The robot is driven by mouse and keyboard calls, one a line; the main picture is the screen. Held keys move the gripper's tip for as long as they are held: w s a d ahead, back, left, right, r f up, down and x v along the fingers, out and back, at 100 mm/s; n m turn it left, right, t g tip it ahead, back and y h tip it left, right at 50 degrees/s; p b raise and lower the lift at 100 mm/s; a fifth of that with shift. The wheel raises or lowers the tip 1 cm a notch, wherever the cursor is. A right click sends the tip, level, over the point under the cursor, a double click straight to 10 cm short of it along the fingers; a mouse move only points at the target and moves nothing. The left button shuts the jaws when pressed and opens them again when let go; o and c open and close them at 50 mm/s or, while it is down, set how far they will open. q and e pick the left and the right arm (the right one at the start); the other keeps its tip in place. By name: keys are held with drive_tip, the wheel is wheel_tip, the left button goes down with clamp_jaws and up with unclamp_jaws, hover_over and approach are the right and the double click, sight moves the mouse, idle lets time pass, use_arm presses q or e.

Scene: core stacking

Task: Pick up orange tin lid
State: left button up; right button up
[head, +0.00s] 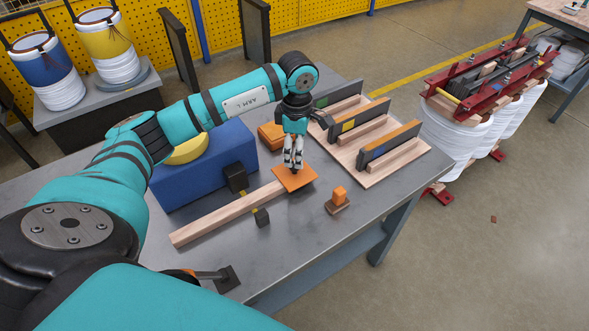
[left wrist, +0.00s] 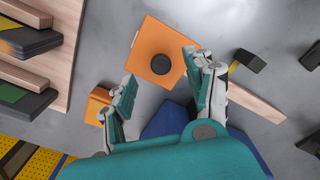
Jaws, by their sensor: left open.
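The orange tin lid (head: 295,179) is a flat orange square near the middle of the table, by the far end of a long wooden bar. In the left wrist view the lid (left wrist: 150,40) shows a round black knob (left wrist: 161,64) at its centre. My left gripper (head: 293,164) points down over the lid. Whether the fingertips touch the lid cannot be told. My right gripper is not in view.
An orange box (head: 270,136) stands behind the lid, near a blue case (head: 205,170). The wooden bar (head: 225,213) has dark hammer-like blocks (head: 236,178) beside it. A slotted wooden rack (head: 385,165) stands right; a small orange-topped block (head: 339,196) stands front right.

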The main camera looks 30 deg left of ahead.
use_arm(q)
drive_tip(key=shift+f, duration=0.55)
drive_tip(key=f, duration=0.1)
drive_tip(key=f+p, duration=0.1)
drive_tip(key=f, duration=0.2)
drive_tip(key=shift+s+a+f+p, duration=0.1)
drive_tip(key=shift+a+f+p, duration=0.15)
drive_tip(key=shift+p, duration=0.15)
drive_tip(key=shift+f, duration=0.1)
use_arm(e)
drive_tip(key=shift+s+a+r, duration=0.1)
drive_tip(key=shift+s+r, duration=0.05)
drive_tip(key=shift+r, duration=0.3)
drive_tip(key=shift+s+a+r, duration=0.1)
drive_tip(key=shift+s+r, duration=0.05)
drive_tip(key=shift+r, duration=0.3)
use_arm(q)
drive_tip(key=c, duration=0.6)
clamp_jaws()
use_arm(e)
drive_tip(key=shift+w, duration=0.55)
